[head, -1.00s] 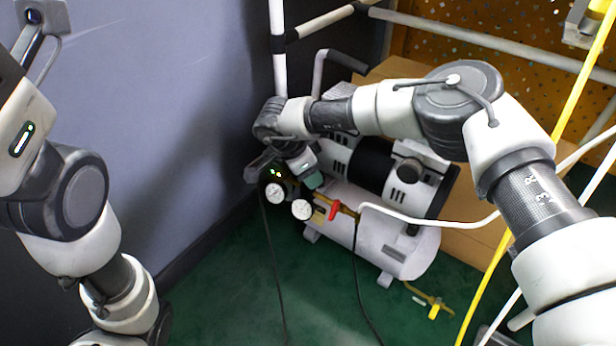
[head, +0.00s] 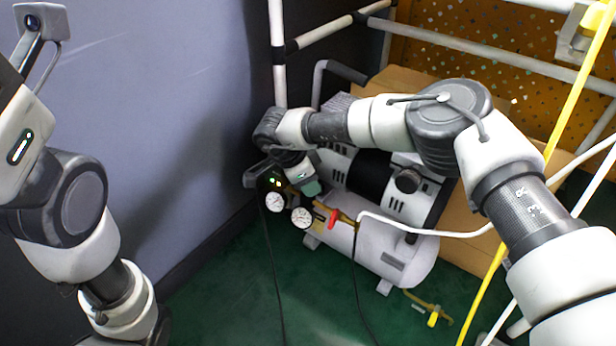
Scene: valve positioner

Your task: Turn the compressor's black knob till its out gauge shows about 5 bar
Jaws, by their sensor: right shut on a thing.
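The compressor (head: 385,250) with its white tank stands on the green floor against the back corner. Two small white round gauges sit at its left front: a left gauge (head: 275,201) and a right gauge (head: 302,217). Their needles are too small to read, and I cannot tell which is the out gauge. My right gripper (head: 308,188) reaches down just above and behind the gauges, shut at the regulator. The black knob is hidden by the gripper and wrist. Of my left arm only links show at the left edge; its gripper is out of view.
A red valve lever (head: 333,220) on a brass fitting sits right of the gauges. A white hose (head: 430,231) runs right from it. Black cables hang to the floor. A yellow hose (head: 484,285) crosses at right. A cardboard box (head: 470,225) stands behind.

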